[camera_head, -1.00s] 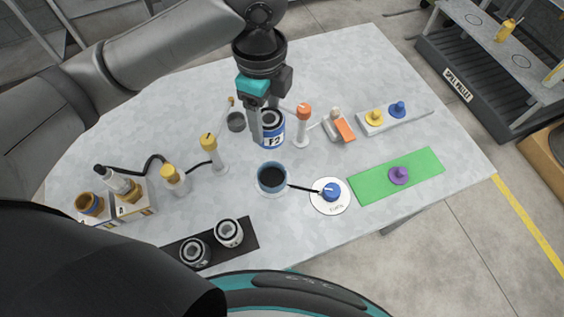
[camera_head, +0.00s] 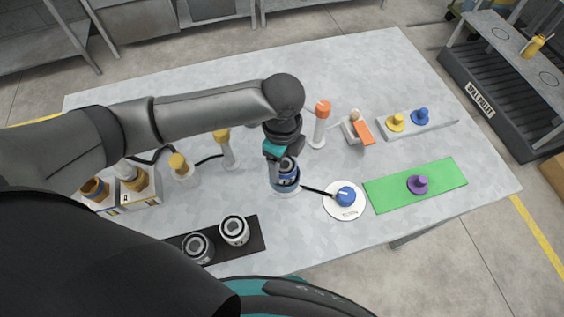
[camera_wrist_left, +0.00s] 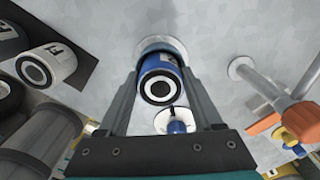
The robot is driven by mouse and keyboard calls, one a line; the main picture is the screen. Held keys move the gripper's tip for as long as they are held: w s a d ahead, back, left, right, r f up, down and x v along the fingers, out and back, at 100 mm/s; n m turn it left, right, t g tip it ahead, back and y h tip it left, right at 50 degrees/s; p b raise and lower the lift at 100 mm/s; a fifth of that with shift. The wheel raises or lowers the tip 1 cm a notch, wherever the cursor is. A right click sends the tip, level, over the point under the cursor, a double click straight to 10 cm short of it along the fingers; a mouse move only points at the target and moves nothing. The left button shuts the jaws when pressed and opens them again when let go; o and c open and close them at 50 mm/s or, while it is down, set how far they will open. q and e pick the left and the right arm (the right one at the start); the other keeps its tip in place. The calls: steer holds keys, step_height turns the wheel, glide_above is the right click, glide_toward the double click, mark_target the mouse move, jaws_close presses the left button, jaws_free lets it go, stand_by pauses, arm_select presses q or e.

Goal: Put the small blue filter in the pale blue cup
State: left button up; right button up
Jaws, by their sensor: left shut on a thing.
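The small blue filter (camera_head: 288,171), with a white top ring and dark centre, is between the fingers of my left gripper (camera_head: 283,168). In the left wrist view the filter (camera_wrist_left: 160,82) is clasped between both fingers. The pale blue cup (camera_head: 285,189) is directly beneath it, mostly covered by the filter and gripper. In the left wrist view the cup's rim (camera_wrist_left: 150,45) shows behind the filter's far end. The lower end is at the cup's mouth; I cannot tell how deep it sits. My right gripper is not in view.
A white disc with a blue knob (camera_head: 345,196) is close right of the cup, with a dark rod between. A green mat (camera_head: 390,195) lies right. An orange-topped post (camera_head: 321,122) stands behind.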

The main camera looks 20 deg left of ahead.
arm_select(q)
steer(key=shift+f, duration=0.2)
steer(key=o, duration=1.5)
steer(key=shift+f, duration=0.1)
steer(key=shift+o, duration=0.2)
step_height(320, 180, up, 12)
steer(key=p, duration=0.2)
steer(key=shift+r+p, duration=0.2)
steer(key=shift+p, duration=0.1)
